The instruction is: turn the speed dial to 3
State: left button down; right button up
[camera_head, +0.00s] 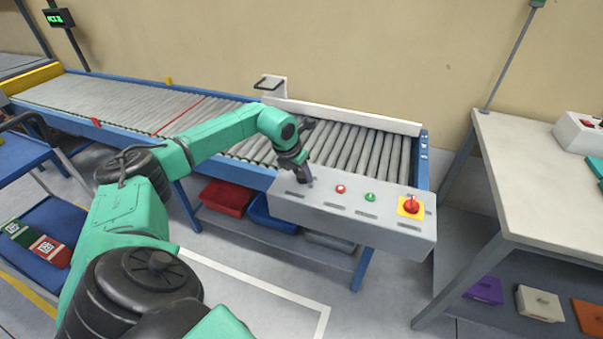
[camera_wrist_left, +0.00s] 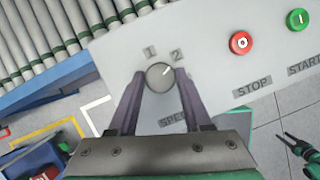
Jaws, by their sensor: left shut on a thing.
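The speed dial (camera_wrist_left: 159,76) is a small round grey knob on the grey control panel (camera_head: 330,212). Its pale pointer line points up and right, toward the printed 2. The 1 is printed at its upper left. No 3 shows; the right finger covers part of the panel there. My left gripper (camera_head: 306,180) reaches down to the panel's left end. In the left wrist view its two dark fingers (camera_wrist_left: 160,80) are shut on the dial, one at each side. A dark and green part at the lower right of that view may be my right gripper (camera_wrist_left: 298,148); its jaws are unclear.
A red stop button (camera_head: 341,189), a green start button (camera_head: 370,197) and a red emergency knob on a yellow plate (camera_head: 411,206) lie right of the dial. The roller conveyor (camera_head: 345,148) runs behind the panel. A pale table (camera_head: 535,150) stands at the right.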

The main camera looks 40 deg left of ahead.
pick_arm(q)
jog(key=shift+a+f+m+h+b, duration=0.1)
jog(key=shift+m+h+b, duration=0.35)
jog(key=shift+m, duration=0.45)
jog(key=m+h+b, duration=0.1)
jog(key=m, duration=0.1)
jog(key=shift+w+m, duration=0.1)
jog(key=shift+m, duration=0.2)
jog(key=m, duration=0.1)
jog(key=m+h, duration=0.1)
jog(key=m, duration=0.1)
jog(key=shift+w+a+r+m+g, duration=0.1)
jog(key=shift+r+m+g, duration=0.1)
jog(key=shift+m+g, duration=0.15)
jog(key=shift+m+g+h, duration=0.45)
jog(key=shift+m+g, duration=0.1)
jog(key=shift+m, duration=1.1)
jog(key=shift+c, duration=1.7)
grip_release()
jog(key=shift+a+b, duration=0.1)
jog(key=shift+b, duration=0.2)
